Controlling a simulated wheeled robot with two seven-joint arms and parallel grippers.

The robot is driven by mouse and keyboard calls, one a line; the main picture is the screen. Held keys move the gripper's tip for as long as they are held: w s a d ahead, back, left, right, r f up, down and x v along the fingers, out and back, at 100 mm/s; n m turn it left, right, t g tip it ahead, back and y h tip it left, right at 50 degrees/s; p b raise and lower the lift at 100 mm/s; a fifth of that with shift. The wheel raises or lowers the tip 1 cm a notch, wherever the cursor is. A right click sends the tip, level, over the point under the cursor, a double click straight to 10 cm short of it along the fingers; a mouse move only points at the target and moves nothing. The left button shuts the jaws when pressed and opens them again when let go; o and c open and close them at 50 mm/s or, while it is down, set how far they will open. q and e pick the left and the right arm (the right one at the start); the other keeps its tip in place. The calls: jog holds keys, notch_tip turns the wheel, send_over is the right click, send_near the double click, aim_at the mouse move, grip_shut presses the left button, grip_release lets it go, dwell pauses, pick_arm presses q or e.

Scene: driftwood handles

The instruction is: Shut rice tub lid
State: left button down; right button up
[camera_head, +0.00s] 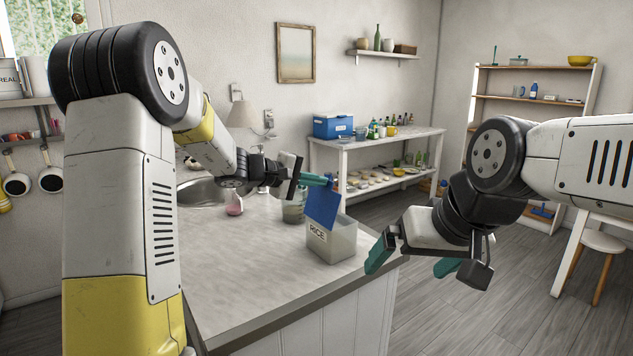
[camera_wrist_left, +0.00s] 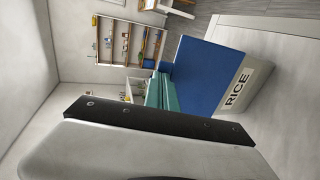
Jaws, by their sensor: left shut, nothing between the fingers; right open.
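The rice tub (camera_head: 335,243) is a pale box labelled RICE near the counter's front right edge. Its blue lid (camera_head: 321,205) stands up, open, along the tub's left side. In the left wrist view the lid (camera_wrist_left: 210,75) is a large blue panel beside the RICE label. My left gripper (camera_head: 320,180) is shut and empty, its teal fingers at the lid's upper edge. Its fingers (camera_wrist_left: 162,92) also show in the left wrist view, against the lid's edge; I cannot tell if they touch. My right gripper (camera_head: 412,262) is open and empty, right of the tub, past the counter edge.
A glass jar (camera_head: 293,210) stands just behind the tub, and a pink item (camera_head: 235,207) sits near the sink. The counter (camera_head: 240,270) is clear at the front left. A white side table (camera_head: 400,140) with a blue box (camera_head: 333,126) stands behind.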

pick_arm(q)
jog(key=shift+w+d+g+y, duration=0.4)
jog(key=shift+d, duration=0.2)
jog(key=w+d+f+g+y, duration=0.1)
jog(key=d+y, duration=0.1)
jog(key=w+d+f+g+y, duration=0.2)
jog(key=y, duration=0.1)
jog(key=w+d+f+g+y, duration=0.2)
jog(key=shift+d+y, duration=0.3)
jog(key=shift+d, duration=0.05)
jog(key=x, duration=0.3)
jog(key=shift+w+d+f, duration=0.15)
jog(key=shift+d+f, duration=0.15)
